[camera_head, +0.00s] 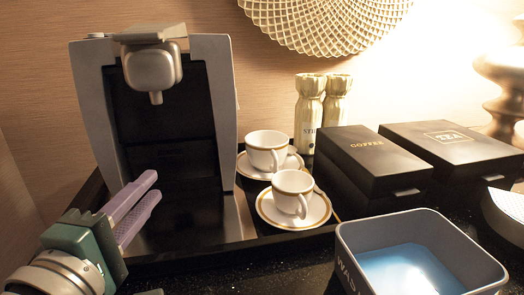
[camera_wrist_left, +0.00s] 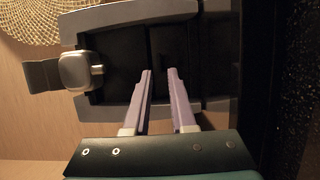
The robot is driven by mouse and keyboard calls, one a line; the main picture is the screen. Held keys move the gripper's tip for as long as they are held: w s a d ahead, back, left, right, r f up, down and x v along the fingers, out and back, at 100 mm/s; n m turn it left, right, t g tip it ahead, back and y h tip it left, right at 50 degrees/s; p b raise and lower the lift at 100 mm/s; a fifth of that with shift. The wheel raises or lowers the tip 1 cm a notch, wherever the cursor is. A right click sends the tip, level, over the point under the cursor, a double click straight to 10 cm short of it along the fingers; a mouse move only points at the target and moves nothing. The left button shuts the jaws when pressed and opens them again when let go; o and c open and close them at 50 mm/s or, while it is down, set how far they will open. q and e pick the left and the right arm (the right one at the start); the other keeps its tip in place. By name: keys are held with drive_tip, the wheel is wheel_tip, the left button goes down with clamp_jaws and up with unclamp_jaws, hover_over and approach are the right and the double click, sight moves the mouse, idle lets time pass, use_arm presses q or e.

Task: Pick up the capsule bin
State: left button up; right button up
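A grey coffee machine (camera_head: 219,95) with a black front stands on the left of a black tray. It shows sideways in the left wrist view (camera_wrist_left: 135,13). No separate capsule bin stands out in the machine's dark front; I cannot tell its outline. My left gripper (camera_head: 153,186) is in front of the machine at lower left, with its two purple fingers pointing at the dark front. In the left wrist view, the gripper (camera_wrist_left: 160,71) has a gap between its fingers and nothing in it. I cannot tell whether the fingertips touch the machine. My right gripper is out of view.
Two white cups (camera_head: 267,152) (camera_head: 293,190) on saucers stand right of the machine. Black boxes marked COFFEE (camera_head: 372,160) and TEA (camera_head: 455,150) stand further right. A grey-blue open bin (camera_head: 450,235) is at lower right.

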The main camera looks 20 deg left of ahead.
sight(175, 156)
use_arm(q)
drive_tip(key=x, duration=0.3)
drive_tip(key=shift+w+r, duration=0.1)
drive_tip(key=shift+w, duration=0.3)
drive_tip(key=x, duration=0.5)
drive_tip(key=shift+w+a, duration=0.25)
drive_tip(key=shift+a, duration=0.05)
clamp_jaws()
idle(0.8)
